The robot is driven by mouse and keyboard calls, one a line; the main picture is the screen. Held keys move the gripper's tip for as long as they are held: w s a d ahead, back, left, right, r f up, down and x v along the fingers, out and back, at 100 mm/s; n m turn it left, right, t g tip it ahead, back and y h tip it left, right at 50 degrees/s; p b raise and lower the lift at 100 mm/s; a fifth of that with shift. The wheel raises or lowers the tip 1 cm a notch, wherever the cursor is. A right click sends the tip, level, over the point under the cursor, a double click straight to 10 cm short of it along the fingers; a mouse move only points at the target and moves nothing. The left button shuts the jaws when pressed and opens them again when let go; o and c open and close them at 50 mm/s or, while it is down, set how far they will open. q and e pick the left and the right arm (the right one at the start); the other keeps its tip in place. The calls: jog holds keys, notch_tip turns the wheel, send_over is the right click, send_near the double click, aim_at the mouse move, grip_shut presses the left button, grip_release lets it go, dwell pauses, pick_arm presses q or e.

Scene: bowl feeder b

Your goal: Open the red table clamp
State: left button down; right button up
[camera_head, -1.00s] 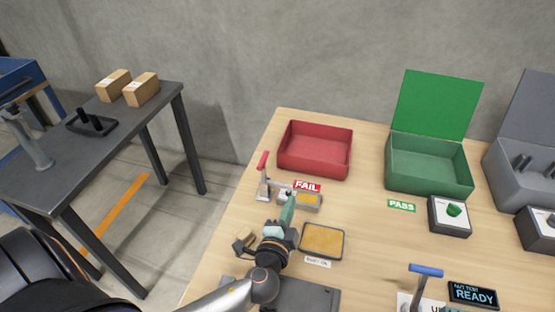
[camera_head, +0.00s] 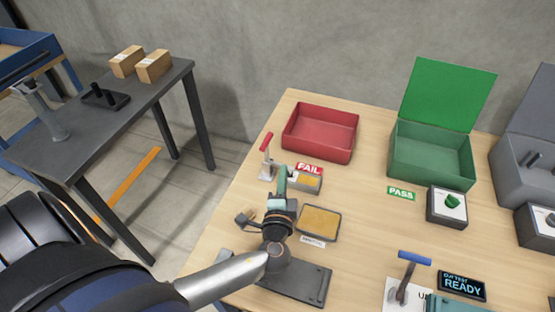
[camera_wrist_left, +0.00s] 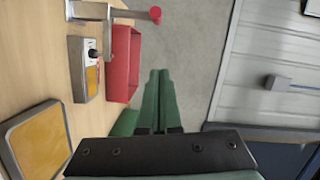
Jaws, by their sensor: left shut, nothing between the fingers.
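The red table clamp (camera_head: 266,171) stands at the left edge of the wooden table, its red handle (camera_head: 266,142) pointing up. In the left wrist view the clamp (camera_wrist_left: 105,12) shows at the top, with its red handle tip (camera_wrist_left: 155,14) to the right. My left gripper (camera_head: 282,171), with green fingers, is shut and empty. In the head view its fingertips appear just right of the clamp and below the handle tip; I cannot tell the exact gap. In the left wrist view the shut fingers (camera_wrist_left: 160,78) point up the picture, apart from the clamp. My right gripper is not in view.
A small device with a yellow panel (camera_head: 308,182) sits beside the clamp, near the FAIL label (camera_head: 310,169). The red bin (camera_head: 320,133) is behind it. A yellow-topped tray (camera_head: 319,222) lies right of my left wrist.

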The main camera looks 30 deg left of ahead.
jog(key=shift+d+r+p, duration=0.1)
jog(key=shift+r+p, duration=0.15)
jog(key=shift+p, duration=0.05)
pick_arm(q)
jog(key=w+a+f, duration=0.1)
jog(key=w+a, duration=0.6)
jog(key=a, duration=0.1)
jog(key=shift+w, duration=0.15)
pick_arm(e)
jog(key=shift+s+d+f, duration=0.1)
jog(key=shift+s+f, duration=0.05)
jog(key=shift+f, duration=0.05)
pick_arm(q)
jog(key=shift+f, duration=0.1)
jog(key=shift+a, duration=0.1)
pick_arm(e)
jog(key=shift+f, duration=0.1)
pick_arm(q)
jog(key=shift+a+n, duration=0.2)
jog(key=shift+n, duration=0.1)
